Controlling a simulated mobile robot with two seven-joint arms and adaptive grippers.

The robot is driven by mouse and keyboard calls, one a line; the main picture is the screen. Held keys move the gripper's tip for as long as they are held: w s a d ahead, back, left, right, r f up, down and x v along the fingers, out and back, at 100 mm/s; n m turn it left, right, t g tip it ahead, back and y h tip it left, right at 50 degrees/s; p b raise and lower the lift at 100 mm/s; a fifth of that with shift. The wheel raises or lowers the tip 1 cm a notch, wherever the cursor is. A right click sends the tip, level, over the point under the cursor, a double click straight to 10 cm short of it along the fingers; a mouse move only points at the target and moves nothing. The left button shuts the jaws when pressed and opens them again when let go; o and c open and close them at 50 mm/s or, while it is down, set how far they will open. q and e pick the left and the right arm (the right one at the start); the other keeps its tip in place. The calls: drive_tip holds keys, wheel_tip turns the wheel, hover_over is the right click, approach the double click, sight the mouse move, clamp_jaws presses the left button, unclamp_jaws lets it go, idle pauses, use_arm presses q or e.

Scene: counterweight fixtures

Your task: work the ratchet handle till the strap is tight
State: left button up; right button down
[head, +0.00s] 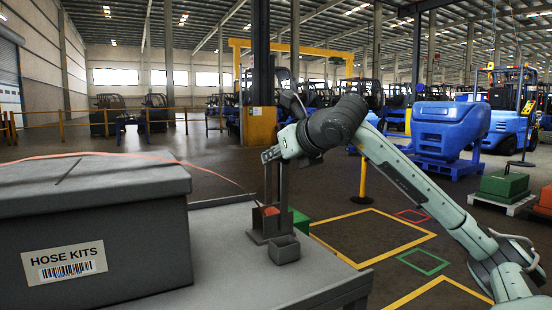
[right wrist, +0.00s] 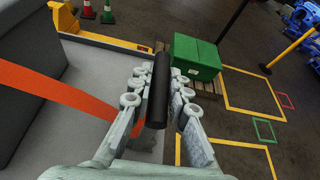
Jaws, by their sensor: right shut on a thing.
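The strap shows wide and flat in the right wrist view (right wrist: 60,88). My right gripper (head: 270,154) is at the top of the upright ratchet handle (head: 268,185). In the right wrist view its fingers (right wrist: 160,95) are shut around the black handle bar (right wrist: 158,85). The strap's winding inside the ratchet is mostly hidden. My left gripper is out of view.
The grey table (head: 225,265) has bare room in front of the fixture. Yellow floor markings (head: 380,258) lie to the right, and blue machinery (head: 440,130) stands behind.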

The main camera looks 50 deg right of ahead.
drive_tip(key=shift+f, duration=0.1)
drive_tip(key=c, duration=1.4)
unclamp_jaws()
drive_tip(key=shift+c, duration=0.2)
drive_tip(key=v, duration=1.2)
